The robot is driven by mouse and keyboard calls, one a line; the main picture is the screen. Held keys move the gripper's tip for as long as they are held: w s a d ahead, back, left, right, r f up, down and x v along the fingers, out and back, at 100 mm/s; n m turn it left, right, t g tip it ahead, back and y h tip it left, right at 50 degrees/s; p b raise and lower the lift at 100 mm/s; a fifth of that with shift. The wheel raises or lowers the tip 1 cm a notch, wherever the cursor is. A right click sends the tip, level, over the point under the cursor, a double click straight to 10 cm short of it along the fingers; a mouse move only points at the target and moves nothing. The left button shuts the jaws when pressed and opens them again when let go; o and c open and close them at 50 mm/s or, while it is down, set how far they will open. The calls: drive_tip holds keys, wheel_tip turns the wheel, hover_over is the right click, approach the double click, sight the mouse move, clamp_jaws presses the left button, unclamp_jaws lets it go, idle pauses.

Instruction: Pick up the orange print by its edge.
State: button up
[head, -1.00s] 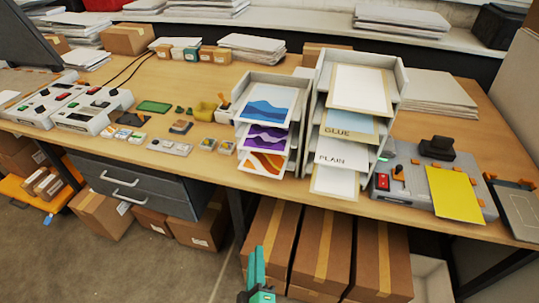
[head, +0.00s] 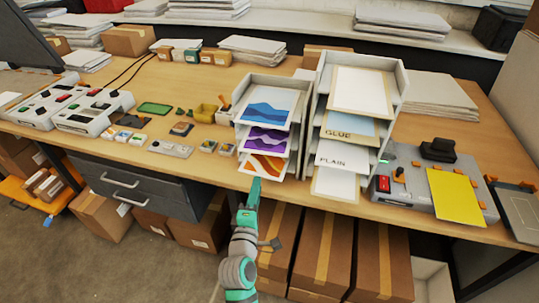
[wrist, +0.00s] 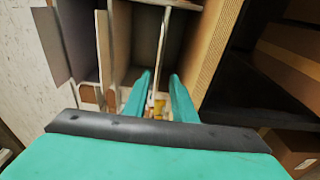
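The orange print (head: 266,164), white with orange wavy shapes, lies in the lowest level of the left tray stack (head: 243,135). Its front edge sticks out toward me. The purple print (head: 266,139) and the blue print (head: 267,106) lie in the levels above. My gripper (head: 254,184) is just in front of and below the orange print's front edge, near its left part. Whether it touches the print cannot be told. In the wrist view my gripper (wrist: 161,82) has its two teal fingers apart, with a gap between them. I cannot make out the orange print there.
A second tray stack (head: 394,95) with sheets labelled GLUE and PLAIN stands to the right. Right of it a grey machine (head: 411,198) carries a yellow sheet (head: 455,194). Small items lie left of the prints. Cardboard boxes (head: 323,240) stand under the table.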

sight(260, 174)
drive_tip(key=shift+w+d+r, duration=0.1)
drive_tip(key=shift+w+d, duration=0.15)
drive_tip(key=shift+w, duration=0.7)
drive_tip(key=shift+w+d+r, duration=0.1)
drive_tip(key=shift+w+d, duration=0.1)
drive_tip(key=shift+w, duration=0.8)
drive_tip(key=shift+w+d+r, duration=0.1)
drive_tip(key=shift+w+d, duration=0.15)
drive_tip(key=shift+w, duration=0.7)
clamp_jaws()
